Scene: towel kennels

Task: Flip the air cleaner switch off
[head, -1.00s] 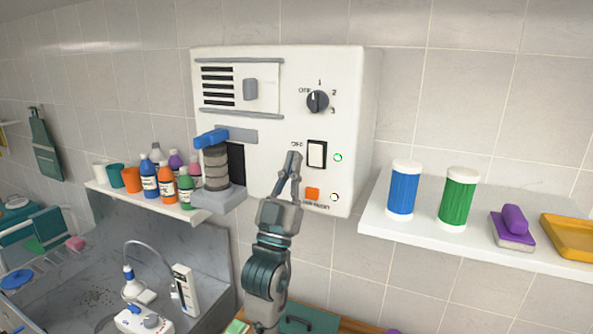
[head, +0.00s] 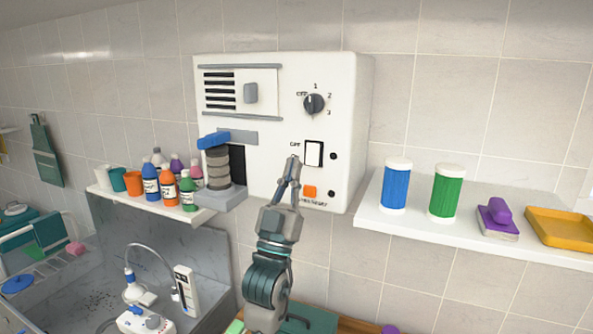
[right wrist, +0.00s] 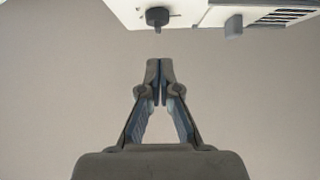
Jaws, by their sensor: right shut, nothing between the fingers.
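The air cleaner (head: 270,75) is a white box on the tiled wall. Its white rocker switch (head: 314,153) sits in a black frame at the lower right of the front, with a dark round lamp (head: 333,156) beside it. My right gripper (head: 293,160) is shut and empty, its tips just left of the switch in the head view; I cannot tell the exact gap. In the right wrist view the closed tips (right wrist: 160,67) point toward the box, whose black knob (right wrist: 157,17) shows upside down at the top. The switch is not visible there. My left gripper is not in view.
An orange button (head: 309,192) and a second dark lamp (head: 331,194) lie below the switch. The dial (head: 314,104) is above. A right shelf (head: 450,233) holds a blue canister (head: 395,188) and a green canister (head: 445,195). Bottles crowd the left shelf (head: 160,206).

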